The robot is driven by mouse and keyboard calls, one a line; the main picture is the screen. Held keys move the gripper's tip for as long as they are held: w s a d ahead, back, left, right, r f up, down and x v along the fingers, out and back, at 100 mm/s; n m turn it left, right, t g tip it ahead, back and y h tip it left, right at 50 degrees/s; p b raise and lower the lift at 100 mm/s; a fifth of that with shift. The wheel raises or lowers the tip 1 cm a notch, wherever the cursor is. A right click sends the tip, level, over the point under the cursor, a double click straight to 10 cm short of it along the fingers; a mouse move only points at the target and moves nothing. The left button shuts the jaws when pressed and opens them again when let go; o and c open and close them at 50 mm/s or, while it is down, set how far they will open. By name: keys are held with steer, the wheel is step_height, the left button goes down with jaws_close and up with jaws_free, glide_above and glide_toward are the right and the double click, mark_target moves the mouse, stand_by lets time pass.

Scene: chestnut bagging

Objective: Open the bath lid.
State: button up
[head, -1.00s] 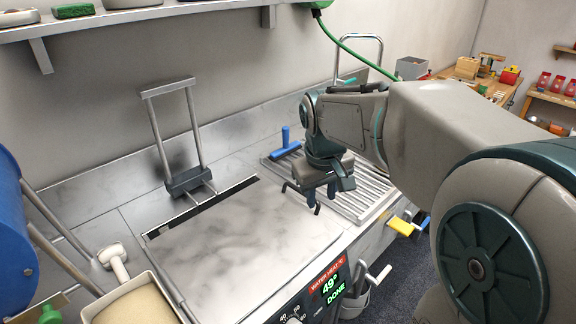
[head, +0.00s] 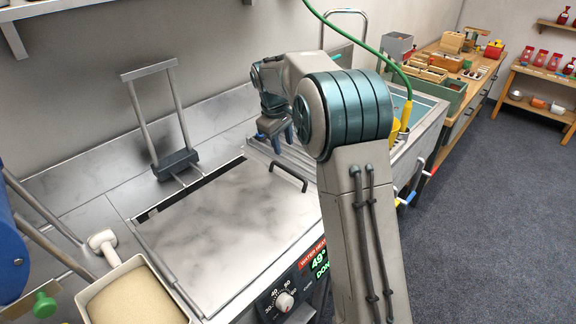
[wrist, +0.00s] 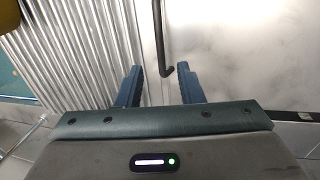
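The bath lid (head: 215,235) is a flat grey metal plate lying closed over the bath in the head view. Its dark bar handle (head: 288,177) stands near the right edge. My gripper (head: 283,140) is behind the handle, above the ribbed rack, and partly hidden by my arm. In the wrist view my gripper (wrist: 158,82) has two blue fingers spread apart with nothing held. The dark handle (wrist: 162,35) shows between and ahead of the fingertips, with the lid (wrist: 240,50) to its right. Contact with the handle does not show.
A ribbed draining rack (wrist: 80,45) lies beside the lid. A hinged frame (head: 158,120) stands behind the lid. A heater panel with a dial (head: 284,301) is at the front. A bin of pale grains (head: 130,300) is at front left. Open floor lies at the right.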

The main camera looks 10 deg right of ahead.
mark_target(289, 170)
steer(key=f, duration=0.3)
steer(key=d+f, duration=0.1)
steer(key=f, duration=0.2)
steer(key=w+f, duration=0.1)
steer(key=f, duration=0.3)
steer(key=shift+w+d, duration=0.1)
steer(key=shift+d, duration=0.2)
steer(key=shift+r, duration=0.15)
jaws_close()
